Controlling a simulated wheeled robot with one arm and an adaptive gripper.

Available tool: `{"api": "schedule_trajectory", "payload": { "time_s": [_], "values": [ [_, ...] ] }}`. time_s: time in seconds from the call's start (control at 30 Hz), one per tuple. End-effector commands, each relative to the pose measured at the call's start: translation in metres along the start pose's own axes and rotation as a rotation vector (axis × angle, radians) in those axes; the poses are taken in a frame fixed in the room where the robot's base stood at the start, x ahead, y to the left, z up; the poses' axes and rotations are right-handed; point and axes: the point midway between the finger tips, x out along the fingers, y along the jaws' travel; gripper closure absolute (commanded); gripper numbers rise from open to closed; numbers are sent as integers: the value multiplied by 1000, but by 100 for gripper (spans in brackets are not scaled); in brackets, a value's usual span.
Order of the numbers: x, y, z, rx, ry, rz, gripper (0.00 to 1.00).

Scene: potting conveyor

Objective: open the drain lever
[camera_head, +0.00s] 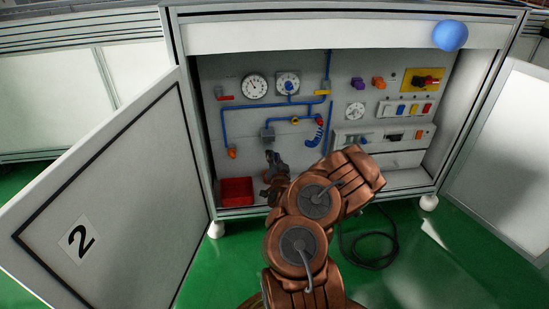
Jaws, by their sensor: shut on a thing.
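My gripper (272,162) is dark and sits in front of the lower left part of the cabinet's back panel, below a grey box on the blue piping. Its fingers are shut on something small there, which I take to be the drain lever. The lever is hidden by the fingers, so its angle cannot be told. My copper-coloured arm reaches up from the bottom middle of the picture and covers part of the cabinet floor.
A red bin (236,190) stands left of my gripper. An orange knob (232,154) ends a blue pipe (223,125). The open door marked 2 (100,220) flanks the left; another door (505,150) stands open right. A black cable (372,262) lies on the green floor.

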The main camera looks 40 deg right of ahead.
Motion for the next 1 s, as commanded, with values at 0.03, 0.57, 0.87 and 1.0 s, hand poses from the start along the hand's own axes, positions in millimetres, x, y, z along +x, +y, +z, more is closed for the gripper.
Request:
{"api": "schedule_trajectory", "payload": {
  "time_s": [0.03,0.57,0.87,1.0],
  "values": [
    [0,-2,-2,-11,-1,1,100],
    [-1,-15,-4,-277,-4,-3,100],
    [0,-19,-2,-446,-2,-3,100],
    [0,-19,0,-509,0,-3,100]
  ]
}}
